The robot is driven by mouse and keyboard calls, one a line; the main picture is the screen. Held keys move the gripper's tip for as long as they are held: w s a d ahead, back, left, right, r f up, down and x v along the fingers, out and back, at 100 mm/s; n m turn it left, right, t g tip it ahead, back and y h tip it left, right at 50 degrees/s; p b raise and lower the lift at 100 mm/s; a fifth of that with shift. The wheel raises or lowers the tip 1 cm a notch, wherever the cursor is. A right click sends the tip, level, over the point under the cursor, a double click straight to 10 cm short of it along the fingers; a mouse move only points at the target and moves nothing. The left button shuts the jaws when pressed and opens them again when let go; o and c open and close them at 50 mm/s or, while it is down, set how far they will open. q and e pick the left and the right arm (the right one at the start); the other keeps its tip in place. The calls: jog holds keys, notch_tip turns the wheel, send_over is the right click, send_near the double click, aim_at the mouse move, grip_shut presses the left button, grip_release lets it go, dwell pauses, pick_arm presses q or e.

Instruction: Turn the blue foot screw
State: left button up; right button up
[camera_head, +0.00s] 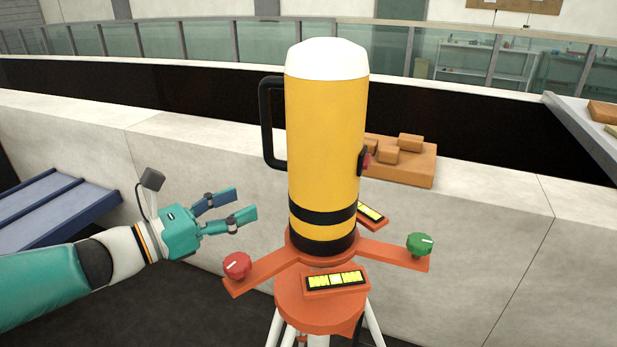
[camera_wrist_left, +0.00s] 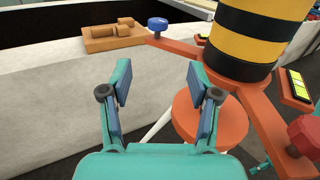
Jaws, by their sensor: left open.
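The blue foot screw (camera_wrist_left: 157,24) shows in the left wrist view, on the end of an orange arm near the top. In the head view it is hidden, likely behind the yellow instrument body (camera_head: 322,150). The red foot screw (camera_head: 237,265) and the green foot screw (camera_head: 420,244) sit on other arms of the orange base (camera_head: 318,312). My left gripper (camera_head: 243,203) is open and empty, left of the instrument and above the red screw's level. In the left wrist view its fingers (camera_wrist_left: 158,80) are apart, with the blue screw beyond them.
Yellow bubble levels (camera_head: 335,281) sit on the base. A pale wall (camera_head: 480,215) runs behind the tripod, with orange blocks on a slab (camera_head: 405,172) on top. A blue ribbed surface (camera_head: 50,215) is at left. Free space lies between my gripper and the instrument.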

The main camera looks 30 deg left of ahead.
pick_arm(q)
jog(key=p+x, duration=0.1)
jog(key=x, duration=0.4)
jog(key=p+x, duration=0.2)
jog(key=x, duration=0.4)
jog(key=p+x, duration=0.1)
jog(key=x, duration=0.4)
jog(key=shift+w+a+r, duration=0.15)
jog(key=shift+w+r, duration=0.1)
jog(key=shift+r, duration=0.1)
grip_shut()
jog(key=shift+m+h, duration=0.4)
